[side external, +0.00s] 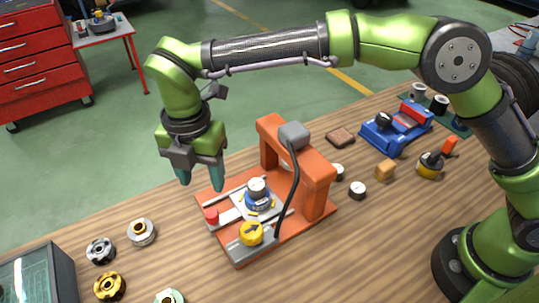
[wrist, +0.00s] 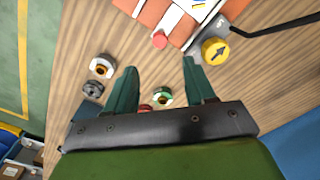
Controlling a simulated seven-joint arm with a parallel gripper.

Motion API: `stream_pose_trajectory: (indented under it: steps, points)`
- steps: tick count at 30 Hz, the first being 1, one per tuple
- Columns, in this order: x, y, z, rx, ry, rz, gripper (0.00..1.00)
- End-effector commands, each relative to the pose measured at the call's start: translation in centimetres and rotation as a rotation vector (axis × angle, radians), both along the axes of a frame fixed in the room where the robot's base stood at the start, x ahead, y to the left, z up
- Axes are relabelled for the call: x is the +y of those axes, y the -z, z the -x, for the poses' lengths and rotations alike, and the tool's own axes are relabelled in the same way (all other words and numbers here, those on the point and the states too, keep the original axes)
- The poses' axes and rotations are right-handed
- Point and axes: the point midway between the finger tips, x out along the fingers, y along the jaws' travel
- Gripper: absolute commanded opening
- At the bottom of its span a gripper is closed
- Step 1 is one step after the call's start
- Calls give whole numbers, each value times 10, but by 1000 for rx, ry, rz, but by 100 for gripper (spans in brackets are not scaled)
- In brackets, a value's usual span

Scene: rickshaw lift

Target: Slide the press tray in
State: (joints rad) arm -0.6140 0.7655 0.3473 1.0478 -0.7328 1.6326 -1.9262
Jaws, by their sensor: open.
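An orange press (side external: 318,180) stands on the wooden bench, with a grey head (side external: 293,135) on its arch. Its pale press tray (side external: 230,214) sits on rails on the orange base, with a red knob (side external: 211,216) at its outer end. The tray also shows in the wrist view (wrist: 183,29), with the red knob (wrist: 160,40) there too. A grey-topped blue and yellow part (side external: 257,192) sits on the tray, in front of the arch. My gripper (side external: 202,186) is open and empty, above the outer side of the base. In the wrist view my fingers (wrist: 159,66) point toward the knob, apart from it.
A yellow dial (side external: 251,233) with a black arrow sits on the base's near corner. A black cable hangs from the press head. Several round metal parts (side external: 141,231) lie at the left. A blue vise (side external: 396,128) and small blocks stand at the right.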

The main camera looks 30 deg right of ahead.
Motion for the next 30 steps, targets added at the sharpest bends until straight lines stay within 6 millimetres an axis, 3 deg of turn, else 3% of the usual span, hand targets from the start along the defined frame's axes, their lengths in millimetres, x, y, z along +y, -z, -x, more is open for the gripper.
stream_pose_trajectory:
  steps: [6,13,19,27,30]
  points:
    - [-1,50,0,3,1,1,54]
    - [0,88,0,3,2,0,54]
    - [0,102,0,0,2,-1,54]
    - [0,103,0,-1,2,-2,54]
    - [0,103,0,-1,2,-2,42]
